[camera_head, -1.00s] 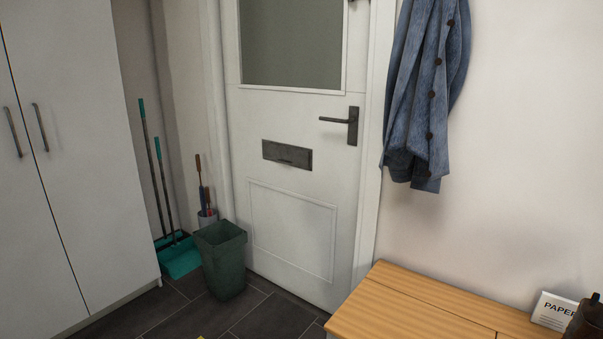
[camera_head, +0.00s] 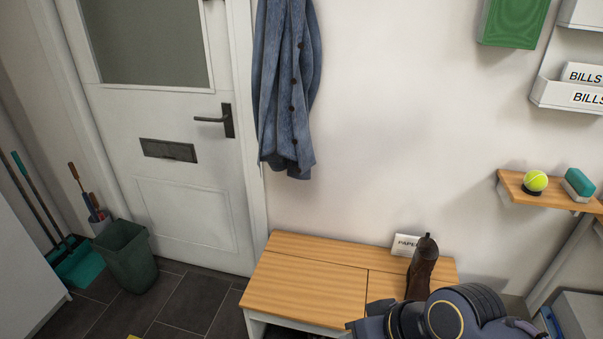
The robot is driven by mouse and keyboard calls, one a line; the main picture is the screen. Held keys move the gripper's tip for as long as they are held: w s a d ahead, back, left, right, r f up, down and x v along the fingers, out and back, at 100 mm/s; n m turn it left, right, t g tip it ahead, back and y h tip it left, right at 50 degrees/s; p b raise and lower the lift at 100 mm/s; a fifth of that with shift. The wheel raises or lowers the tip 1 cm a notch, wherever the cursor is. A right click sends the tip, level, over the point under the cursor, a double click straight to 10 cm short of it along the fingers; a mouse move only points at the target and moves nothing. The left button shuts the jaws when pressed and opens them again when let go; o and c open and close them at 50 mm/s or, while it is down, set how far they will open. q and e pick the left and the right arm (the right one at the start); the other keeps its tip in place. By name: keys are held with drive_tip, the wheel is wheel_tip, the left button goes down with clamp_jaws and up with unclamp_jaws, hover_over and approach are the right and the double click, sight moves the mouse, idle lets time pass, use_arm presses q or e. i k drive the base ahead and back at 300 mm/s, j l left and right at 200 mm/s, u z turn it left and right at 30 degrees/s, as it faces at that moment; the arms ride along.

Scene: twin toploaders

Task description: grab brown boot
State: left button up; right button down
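A dark brown boot (camera_head: 422,266) stands upright on the right part of a wooden bench (camera_head: 300,285). Its lower part is hidden behind my arm (camera_head: 455,315), which comes in at the bottom right of the head view. No gripper fingers show in the view, so I cannot see either gripper or what it holds.
A white card reading PAPER (camera_head: 406,244) is behind the boot. A small shelf (camera_head: 520,188) with a tennis ball (camera_head: 535,181) is at the right. A blue coat (camera_head: 288,90) hangs above the bench. A green bin (camera_head: 127,255) stands by the door (camera_head: 185,190).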

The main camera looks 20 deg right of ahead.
sight(426, 255)
drive_tip(key=z, duration=1.85)
drive_tip(key=i+j+u, duration=0.25)
drive_tip(key=i+j, duration=0.15)
drive_tip(key=i+j+u, duration=0.2)
drive_tip(key=i+j, duration=0.15)
drive_tip(key=i, duration=0.2)
